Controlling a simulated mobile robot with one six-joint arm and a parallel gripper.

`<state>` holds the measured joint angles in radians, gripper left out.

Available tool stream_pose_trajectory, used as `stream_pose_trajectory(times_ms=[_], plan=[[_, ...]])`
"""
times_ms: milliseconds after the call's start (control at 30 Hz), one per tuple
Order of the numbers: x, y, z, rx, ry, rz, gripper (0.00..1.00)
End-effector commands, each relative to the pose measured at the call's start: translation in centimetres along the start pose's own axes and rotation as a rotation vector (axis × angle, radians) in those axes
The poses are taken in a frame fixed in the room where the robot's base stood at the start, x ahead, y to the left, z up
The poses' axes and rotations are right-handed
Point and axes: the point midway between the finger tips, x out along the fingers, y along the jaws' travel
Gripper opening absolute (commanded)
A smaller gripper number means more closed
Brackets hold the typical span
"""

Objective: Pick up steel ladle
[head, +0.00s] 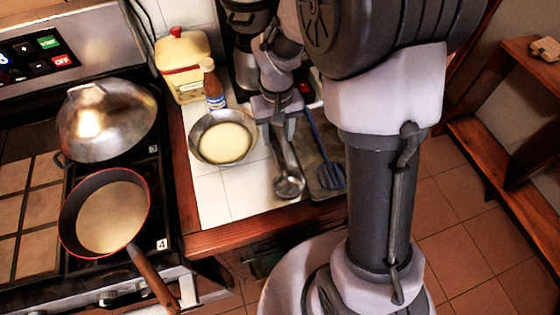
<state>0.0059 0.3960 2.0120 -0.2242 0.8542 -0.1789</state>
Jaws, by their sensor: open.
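A steel ladle (289,184) lies on the white tiled counter, with its bowl toward the front edge and its handle running back toward my gripper. My gripper (277,124) is open, above the handle's far part, with one finger on each side of it as seen from the head. I cannot tell whether the fingers touch the handle or how high they are above it. The far end of the handle is hidden behind my gripper.
A steel bowl (246,155) stands close left of the ladle. A blue spatula (331,177) lies close right, on a dark surface. A brown bottle (213,92) and yellow canister (183,62) stand behind. A red-rimmed pan (112,211) and domed lid (106,121) are on the stove.

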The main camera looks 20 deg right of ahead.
Motion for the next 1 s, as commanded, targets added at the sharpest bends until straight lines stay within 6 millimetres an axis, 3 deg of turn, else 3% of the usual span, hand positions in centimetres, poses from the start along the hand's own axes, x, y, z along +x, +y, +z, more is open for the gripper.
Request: stream_pose_trajectory(times_ms=[300,500,733,1000], plan=[[5.3,-0.3,0.0,0.001,-0.003,-0.001,0.45],[5.2,-0.3,-0.1,0.0,0.0,0.0,0.45],[5.2,-0.3,-0.1,0.0,0.0,0.0,0.01],[5.2,-0.3,-0.1,0.0,0.0,0.0,0.0]])
